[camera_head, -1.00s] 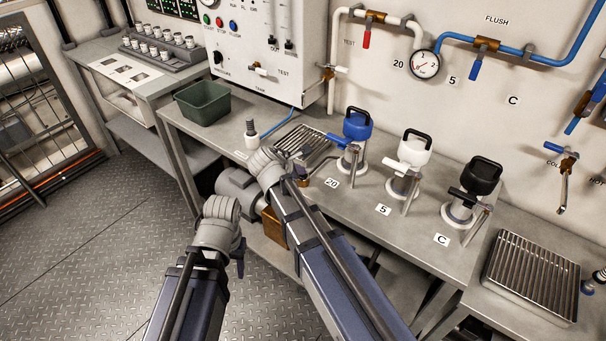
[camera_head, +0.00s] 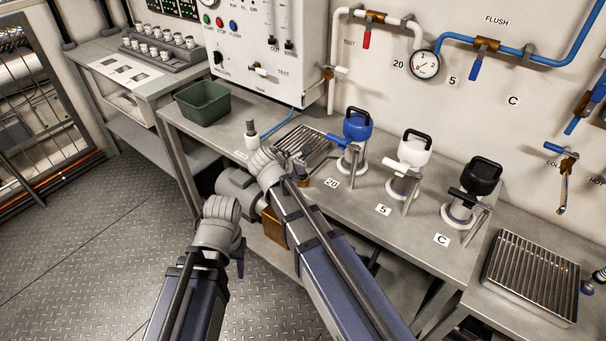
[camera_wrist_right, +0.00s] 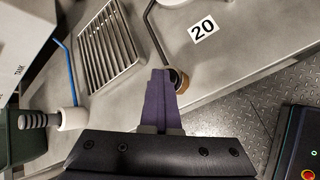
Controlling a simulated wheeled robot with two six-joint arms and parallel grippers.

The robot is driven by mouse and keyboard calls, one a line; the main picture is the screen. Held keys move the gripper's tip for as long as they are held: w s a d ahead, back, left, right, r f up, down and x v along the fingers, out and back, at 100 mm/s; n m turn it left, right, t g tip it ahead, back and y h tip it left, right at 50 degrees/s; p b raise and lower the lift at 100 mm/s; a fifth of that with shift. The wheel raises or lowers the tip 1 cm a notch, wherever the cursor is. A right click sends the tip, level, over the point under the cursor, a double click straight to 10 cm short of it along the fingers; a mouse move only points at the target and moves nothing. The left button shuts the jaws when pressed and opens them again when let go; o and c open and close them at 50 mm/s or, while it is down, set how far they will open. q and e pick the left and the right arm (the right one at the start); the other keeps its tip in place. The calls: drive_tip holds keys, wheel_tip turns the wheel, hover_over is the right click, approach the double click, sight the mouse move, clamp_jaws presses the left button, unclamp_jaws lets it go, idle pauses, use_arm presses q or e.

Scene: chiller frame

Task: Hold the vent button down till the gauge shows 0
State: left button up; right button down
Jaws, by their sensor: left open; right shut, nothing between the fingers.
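The round white gauge (camera_head: 425,64) is on the wall pipes, marked 0, 1 and 2; its needle is too small to read surely. My right gripper (camera_wrist_right: 165,84) is shut and empty in the right wrist view. Its purple fingertips are right beside a round brass-rimmed part with a dark centre (camera_wrist_right: 183,80), near the "20" label. I cannot tell whether they touch it or whether it is the vent button. In the head view the right gripper (camera_head: 303,163) is small, over the bench by the grate. My left gripper (camera_head: 240,261) hangs low before the bench, open, its fingers barely visible.
A slatted grate (camera_head: 305,141), a white bottle (camera_head: 251,136) and a green bin (camera_head: 203,102) are on the bench. Blue, white and black-topped canisters (camera_head: 357,127) stand to the right. A control panel (camera_head: 262,40) is behind. Floor to the left is clear.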

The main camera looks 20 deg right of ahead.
drive_tip(key=shift+r+p, duration=0.8)
drive_tip(key=shift+r, duration=0.05)
drive_tip(key=shift+r, duration=0.15)
wheel_tip(320, 180, up, 5)
drive_tip(key=p, duration=0.5)
drive_tip(key=s+a+f+m+g+y, duration=0.1)
drive_tip(key=s+a+m+g, duration=0.1)
drive_tip(key=s+a+m, duration=0.2)
drive_tip(key=s+a+f+m+g+y+p, duration=0.1)
drive_tip(key=s+a+m, duration=0.3)
drive_tip(key=s, duration=0.7)
drive_tip(key=s+a+f+m+g+y, duration=0.3)
drive_tip(key=s+m, duration=0.3)
drive_tip(key=s, duration=0.2)
drive_tip(key=shift+s+a+f+g, duration=0.25)
drive_tip(key=shift+a+g, duration=0.05)
drive_tip(key=shift+a, duration=0.3)
